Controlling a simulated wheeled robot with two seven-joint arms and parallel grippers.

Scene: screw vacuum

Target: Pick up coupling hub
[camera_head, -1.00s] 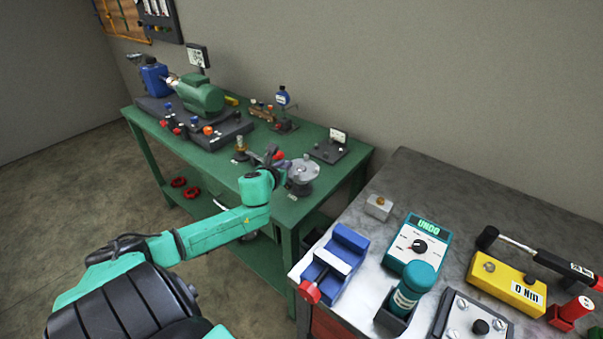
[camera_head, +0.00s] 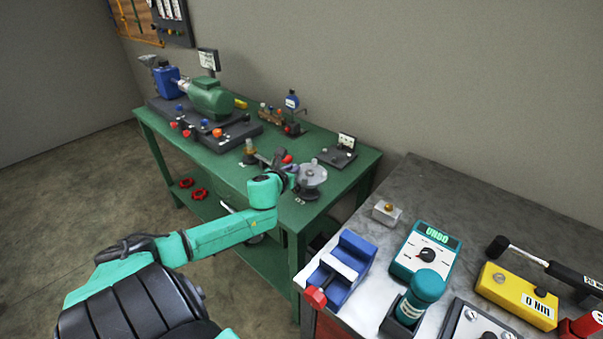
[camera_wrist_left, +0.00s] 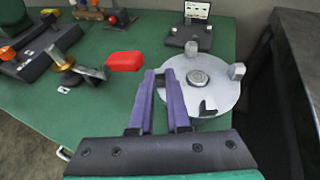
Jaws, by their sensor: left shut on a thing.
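The coupling hub appears to be the round grey metal disc with raised lugs and a central bore. It sits at the near right part of the green bench in the head view (camera_head: 313,178) and fills the right of the left wrist view (camera_wrist_left: 218,88). My left gripper (camera_head: 291,170) reaches the disc's left side. In the left wrist view its purple fingers (camera_wrist_left: 160,76) are shut at the disc's left edge, apparently on a lug there. The fingers hide the gripped part. I cannot tell whether the disc is lifted. My right gripper is not in view.
A red-handled lever (camera_wrist_left: 125,61) lies just left of the fingers. A small stand with a sign (camera_head: 341,153) is behind the disc. A green motor and pump (camera_head: 210,98) occupy the bench's far left. A grey workbench (camera_head: 450,205) with a blue vise (camera_head: 340,268) stands at right.

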